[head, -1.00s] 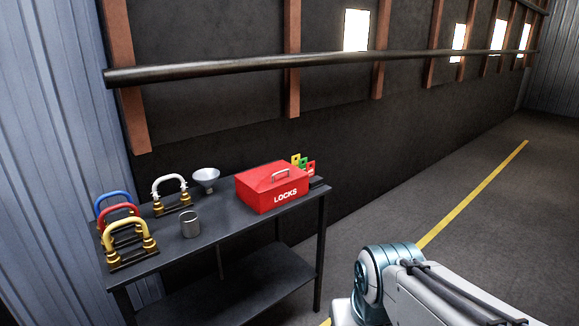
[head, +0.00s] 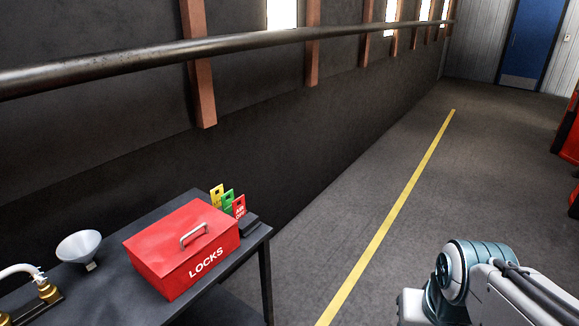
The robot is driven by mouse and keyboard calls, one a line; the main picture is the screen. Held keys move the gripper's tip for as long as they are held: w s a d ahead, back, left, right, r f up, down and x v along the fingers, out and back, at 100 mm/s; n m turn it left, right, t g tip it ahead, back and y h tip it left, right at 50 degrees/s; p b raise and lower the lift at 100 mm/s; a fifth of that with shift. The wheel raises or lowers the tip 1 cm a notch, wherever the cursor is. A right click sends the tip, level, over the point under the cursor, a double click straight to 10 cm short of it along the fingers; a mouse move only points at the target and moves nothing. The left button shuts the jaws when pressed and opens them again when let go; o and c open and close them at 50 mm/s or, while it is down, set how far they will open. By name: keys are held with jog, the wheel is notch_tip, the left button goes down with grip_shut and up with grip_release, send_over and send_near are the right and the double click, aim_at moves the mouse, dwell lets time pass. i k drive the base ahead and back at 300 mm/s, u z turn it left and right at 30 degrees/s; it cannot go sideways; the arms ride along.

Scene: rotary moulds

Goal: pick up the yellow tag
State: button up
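The yellow tag (head: 216,195) stands upright behind the red lock box, at the far right part of the dark table. It is the leftmost and farthest of three tags in a row, beside a green tag (head: 228,201) and a red tag (head: 239,207). Its lower part is hidden by the box and the other tags. The tags stand at a dark holder (head: 246,224) near the table's right edge. Part of my arm shows at the lower right, well apart from the table. My gripper is out of view.
The red box marked LOCKS (head: 180,249) stands in front of the tags. A funnel (head: 79,246) and a white-handled fitting (head: 22,272) are to its left on the table (head: 187,203). A long pipe (head: 150,54) runs along the wall. The floor right of the table is clear.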

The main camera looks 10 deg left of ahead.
aim_at(216, 199)
jog(key=u, duration=0.2)
jog(key=i, duration=1.5)
jog(key=u, duration=1)
jog(key=i, duration=0.35)
jog(key=u, duration=0.1)
